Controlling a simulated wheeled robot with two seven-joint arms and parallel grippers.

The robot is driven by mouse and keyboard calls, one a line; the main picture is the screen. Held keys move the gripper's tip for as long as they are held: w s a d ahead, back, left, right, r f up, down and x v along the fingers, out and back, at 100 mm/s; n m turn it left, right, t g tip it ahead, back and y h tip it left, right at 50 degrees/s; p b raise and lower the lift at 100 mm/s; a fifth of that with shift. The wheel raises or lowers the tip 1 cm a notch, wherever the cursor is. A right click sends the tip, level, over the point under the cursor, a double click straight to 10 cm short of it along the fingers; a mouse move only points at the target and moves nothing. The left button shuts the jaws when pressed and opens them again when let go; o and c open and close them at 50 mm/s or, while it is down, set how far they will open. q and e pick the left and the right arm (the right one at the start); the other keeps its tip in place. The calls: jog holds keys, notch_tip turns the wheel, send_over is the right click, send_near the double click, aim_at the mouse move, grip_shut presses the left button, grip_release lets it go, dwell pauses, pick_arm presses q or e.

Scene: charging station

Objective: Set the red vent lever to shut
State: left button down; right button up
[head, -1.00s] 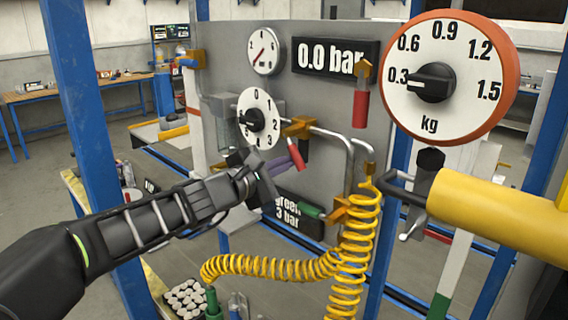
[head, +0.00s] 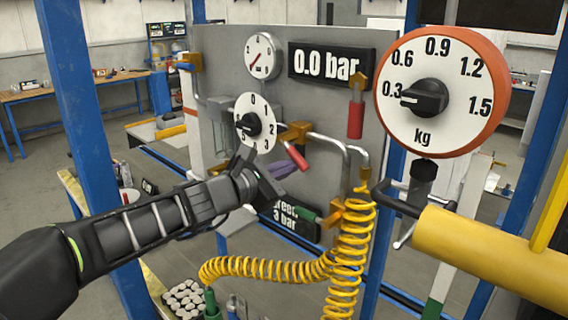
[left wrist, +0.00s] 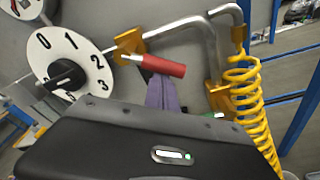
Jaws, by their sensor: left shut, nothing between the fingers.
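In the left wrist view the fingers (left wrist: 161,90) end at the handle's underside. Another red handle (head: 355,120) hangs straight down further right. No vent label is readable. My right gripper is not in view.
The small dial (head: 255,121) and bent grey pipe (head: 335,143) are close to my left gripper. A coiled yellow hose (head: 352,240) hangs to its right. A green handle (head: 306,222) is below. The gauge display (head: 331,63) reads 0.0 bar.

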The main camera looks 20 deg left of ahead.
aim_at(296, 158)
pick_arm(q)
jog(key=shift+s+d+r+n+h+p, duration=0.2)
jog(key=shift+d+r+n+p, duration=0.15)
jog(key=shift+d+r+n, duration=0.3)
jog(key=shift+s+d+r+n+h+p, duration=0.15)
jog(key=shift+d+r+n+p, duration=0.2)
jog(key=shift+r+n, duration=0.3)
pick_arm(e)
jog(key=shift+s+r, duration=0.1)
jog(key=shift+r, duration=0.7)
pick_arm(q)
jog(key=shift+d+r, duration=0.1)
jog(key=shift+r, duration=0.2)
jog(key=shift+f, duration=0.15)
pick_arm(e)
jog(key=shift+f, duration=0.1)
